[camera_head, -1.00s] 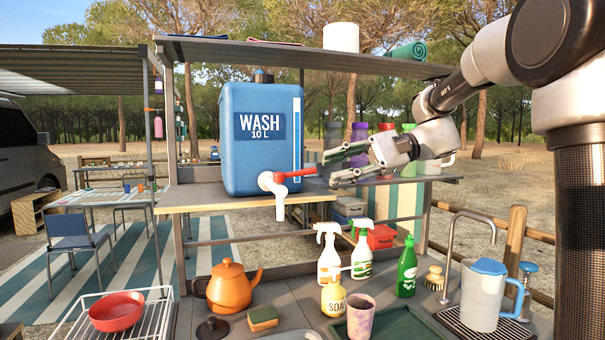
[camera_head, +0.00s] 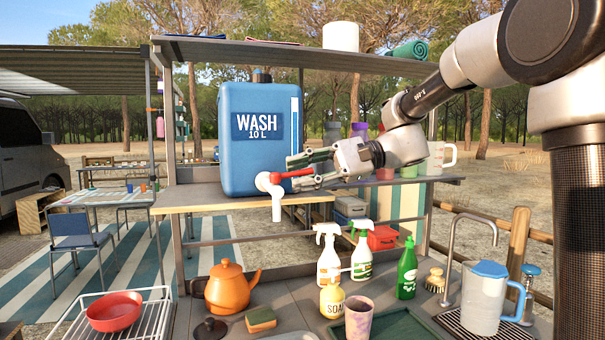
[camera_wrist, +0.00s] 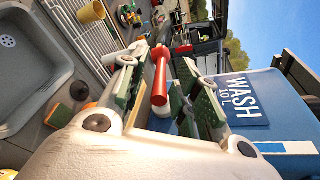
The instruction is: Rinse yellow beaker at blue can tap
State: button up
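The blue WASH can (camera_head: 240,163) stands on the wooden shelf, with a white tap (camera_head: 276,200) at its lower front. No water stream shows below the spout. The tap's red lever (camera_head: 298,173) points right, towards my arm. My gripper (camera_head: 302,171) is open at the lever. In the wrist view the red lever (camera_wrist: 160,78) lies between the two spread green-padded fingers of my gripper (camera_wrist: 161,66); contact cannot be told.
The counter below holds an orange kettle (camera_head: 231,290), spray bottles (camera_head: 328,257), a soap bottle (camera_head: 332,299), a marbled cup (camera_head: 359,317) and a jug (camera_head: 484,298). A red bowl (camera_head: 116,311) sits on the rack at left. A canopy shelf (camera_head: 300,52) spans above the can.

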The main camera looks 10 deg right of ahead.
grip_shut()
jog(key=shift+s+m+t, duration=0.4)
jog(key=shift+m+t, duration=0.4)
jog(key=shift+t, duration=0.3)
jog(key=shift+s+m+t, duration=0.4)
jog(key=shift+m+t, duration=0.4)
jog(key=shift+t, duration=0.3)
jog(key=shift+h, duration=0.3)
grip_release()
jog(key=shift+d, duration=0.15)
jog(key=v, duration=1.1)
jog(key=shift+d, duration=0.4)
